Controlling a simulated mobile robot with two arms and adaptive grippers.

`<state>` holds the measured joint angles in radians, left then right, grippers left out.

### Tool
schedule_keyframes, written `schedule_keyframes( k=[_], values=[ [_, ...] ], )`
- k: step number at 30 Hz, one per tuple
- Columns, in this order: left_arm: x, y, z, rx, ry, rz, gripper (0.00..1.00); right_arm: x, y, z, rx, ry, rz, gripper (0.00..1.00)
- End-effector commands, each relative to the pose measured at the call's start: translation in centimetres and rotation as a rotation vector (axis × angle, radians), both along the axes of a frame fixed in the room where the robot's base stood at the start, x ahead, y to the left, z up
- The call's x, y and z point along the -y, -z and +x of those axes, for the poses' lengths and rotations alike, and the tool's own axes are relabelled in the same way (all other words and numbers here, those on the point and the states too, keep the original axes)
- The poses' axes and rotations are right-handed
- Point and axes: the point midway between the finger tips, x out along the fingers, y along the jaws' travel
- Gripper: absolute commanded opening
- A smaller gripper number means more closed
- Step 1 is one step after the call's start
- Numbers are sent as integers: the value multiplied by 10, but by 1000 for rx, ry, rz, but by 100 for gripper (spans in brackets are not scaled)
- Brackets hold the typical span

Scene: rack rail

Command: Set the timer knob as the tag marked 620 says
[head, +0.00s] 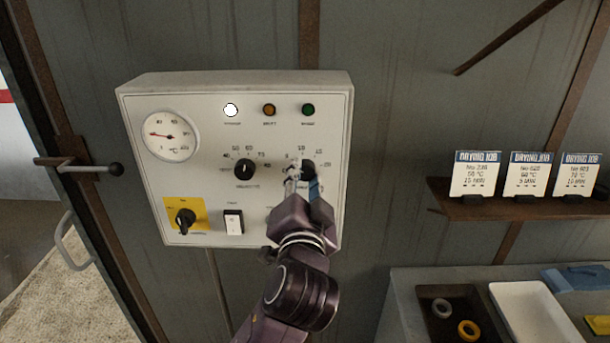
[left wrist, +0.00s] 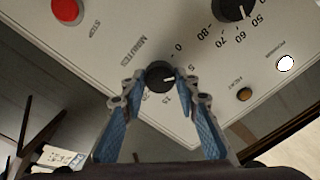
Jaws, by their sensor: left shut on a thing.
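The timer knob (head: 309,169) is a black dial marked MINUTES on the panel's right side. My left gripper (head: 301,176) is shut on it, one finger on each side in the left wrist view, where the knob (left wrist: 160,75) shows between the fingertips (left wrist: 161,77). Its white pointer line faces right in that view; the exact scale mark is partly hidden by a finger. The middle tag (head: 526,174) on the shelf appears to read No 620, 60 °C, 5 MIN, in small print. My right gripper is not in view.
The control panel (head: 140,110) also has a temperature knob (head: 246,169), a yellow-backed switch (head: 185,220), a white rocker (head: 233,221) and a lit white lamp (head: 231,110). A red stop button (left wrist: 67,10) lies near the timer. Two other tags (head: 475,174) (head: 579,175) flank the middle one.

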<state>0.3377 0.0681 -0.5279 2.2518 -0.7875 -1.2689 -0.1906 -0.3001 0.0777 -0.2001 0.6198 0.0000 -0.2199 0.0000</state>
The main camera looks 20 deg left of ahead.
Motion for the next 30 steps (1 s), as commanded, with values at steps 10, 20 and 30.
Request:
schedule_keyframes(
  k=[10,20,30],
  values=[
    [0,1,0,0,1,-1,37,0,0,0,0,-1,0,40],
    [0,0,0,0,1,-2,46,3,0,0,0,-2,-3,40],
    [14,1,-43,-2,4,-5,46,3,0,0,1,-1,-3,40]
  ],
)
